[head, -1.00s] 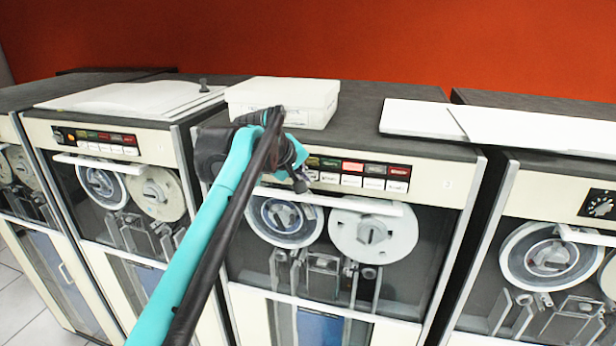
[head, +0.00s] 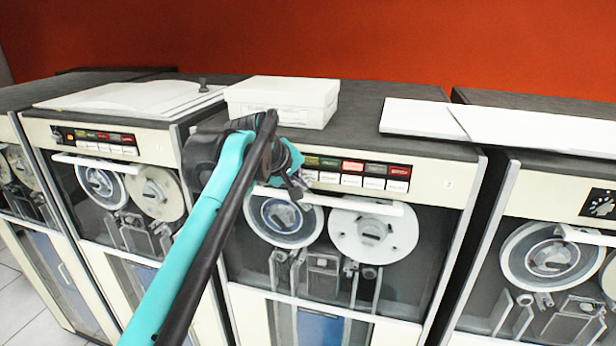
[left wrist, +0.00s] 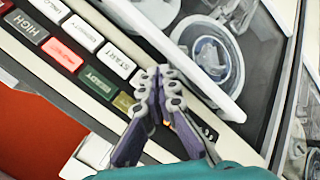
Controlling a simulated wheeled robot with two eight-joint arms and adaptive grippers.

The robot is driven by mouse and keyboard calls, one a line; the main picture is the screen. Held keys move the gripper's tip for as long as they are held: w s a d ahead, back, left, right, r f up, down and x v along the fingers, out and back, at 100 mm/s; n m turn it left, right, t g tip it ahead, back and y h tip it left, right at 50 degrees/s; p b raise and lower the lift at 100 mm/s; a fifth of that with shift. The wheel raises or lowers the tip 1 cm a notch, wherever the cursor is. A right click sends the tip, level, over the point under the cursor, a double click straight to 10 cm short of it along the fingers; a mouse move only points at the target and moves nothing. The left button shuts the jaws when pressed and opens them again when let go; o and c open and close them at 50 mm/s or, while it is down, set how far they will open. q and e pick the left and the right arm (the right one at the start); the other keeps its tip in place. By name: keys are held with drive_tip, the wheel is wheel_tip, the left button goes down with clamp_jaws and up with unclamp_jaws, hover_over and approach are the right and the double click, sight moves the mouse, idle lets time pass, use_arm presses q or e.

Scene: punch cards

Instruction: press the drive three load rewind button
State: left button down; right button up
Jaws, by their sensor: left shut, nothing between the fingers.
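The drive three panel (head: 355,174) is on the front of the middle cabinet, marked 3. It has a row of coloured lamps above a row of white buttons (head: 374,183). In the left wrist view the panel is tilted, with a white START button (left wrist: 117,61), a green READY lamp (left wrist: 100,83) and another white button (left wrist: 83,33), its label hard to read. My left gripper (head: 296,192) is shut and empty in front of the panel's left end. Its fingertips (left wrist: 160,73) appear beside START; contact cannot be told. The arm hides the panel's left end. My right gripper is out of view.
A white box (head: 285,103) sits on the cabinet top. A handle bar (head: 335,201) runs just below the buttons, above the tape reels (head: 372,232). Neighbouring drives stand on both sides. White boards (head: 425,118) lie at the right. Room in front of the panel's right half is clear.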

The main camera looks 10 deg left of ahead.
use_arm(q)
drive_tip(key=shift+s, duration=2.3)
drive_tip(key=s+f+m+b, duration=0.3)
drive_tip(key=s+f+b, duration=0.5)
drive_tip(key=f, duration=1.2)
drive_tip(key=s+f+m+g+y+b, duration=0.1)
drive_tip(key=s+f+m+b, duration=0.2)
drive_tip(key=s+f+b, duration=0.4)
drive_tip(key=s+f+m+y+b, duration=0.1)
drive_tip(key=s+f+m+b, duration=0.2)
drive_tip(key=s+f+b, duration=0.5)
wheel_tip(320, 180, down, 27)
drive_tip(key=b, duration=1.2)
drive_tip(key=shift+s+f+m+g, duration=0.2)
drive_tip(key=shift+s+m+g, duration=0.1)
drive_tip(key=shift+s, duration=0.05)
